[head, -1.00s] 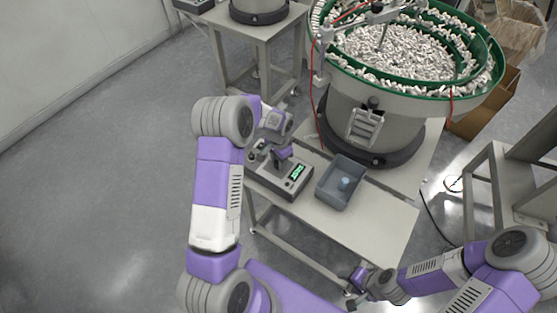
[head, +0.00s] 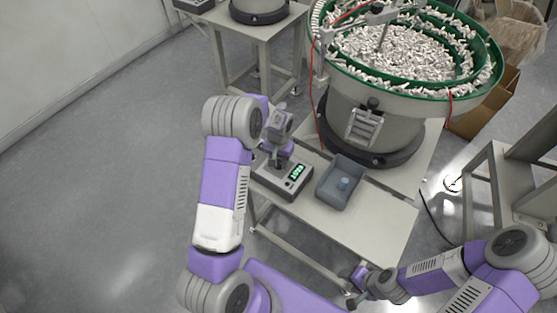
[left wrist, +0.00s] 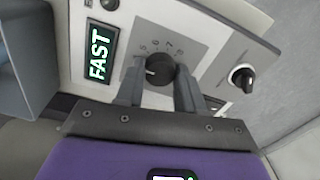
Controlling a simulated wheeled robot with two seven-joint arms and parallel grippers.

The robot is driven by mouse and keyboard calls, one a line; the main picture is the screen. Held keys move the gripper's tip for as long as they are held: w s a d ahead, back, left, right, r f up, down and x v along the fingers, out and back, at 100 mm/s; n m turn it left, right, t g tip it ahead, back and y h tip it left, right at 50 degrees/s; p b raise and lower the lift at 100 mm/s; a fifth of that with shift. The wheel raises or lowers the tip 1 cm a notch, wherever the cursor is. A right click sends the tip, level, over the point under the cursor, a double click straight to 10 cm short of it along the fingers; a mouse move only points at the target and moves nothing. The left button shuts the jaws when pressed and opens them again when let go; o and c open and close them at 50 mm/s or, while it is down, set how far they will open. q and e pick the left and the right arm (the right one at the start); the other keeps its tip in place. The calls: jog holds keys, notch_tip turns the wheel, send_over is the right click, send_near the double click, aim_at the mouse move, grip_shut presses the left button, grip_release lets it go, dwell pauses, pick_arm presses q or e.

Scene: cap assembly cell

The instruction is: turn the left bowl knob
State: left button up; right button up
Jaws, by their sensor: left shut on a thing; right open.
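The control box (head: 290,181) with a lit green display sits on the table beside the feeder bowl. In the left wrist view its display (left wrist: 98,53) reads "FAST". A black round knob (left wrist: 160,69) with a numbered dial around it sits between the fingers of my left gripper (left wrist: 160,90). The gripper is shut on this knob. In the head view my left gripper (head: 280,160) is over the box and its fingertips are hard to make out. My right gripper (head: 354,287) is open and empty, low by the table's front edge.
A second, smaller knob (left wrist: 242,77) sits on the same panel. A grey bin (head: 334,194) with a small blue item stands right of the box. The green-rimmed bowl (head: 372,125) full of white parts stands behind. The table front is clear.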

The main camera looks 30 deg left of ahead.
aim_at(279, 163)
pick_arm(q)
jog(key=o, duration=1)
jog(key=shift+o, duration=0.2)
jog(key=shift+r, duration=0.1)
notch_tip(279, 163, up, 7)
jog(key=shift+r+p, duration=0.2)
jog(key=shift+p, duration=0.8)
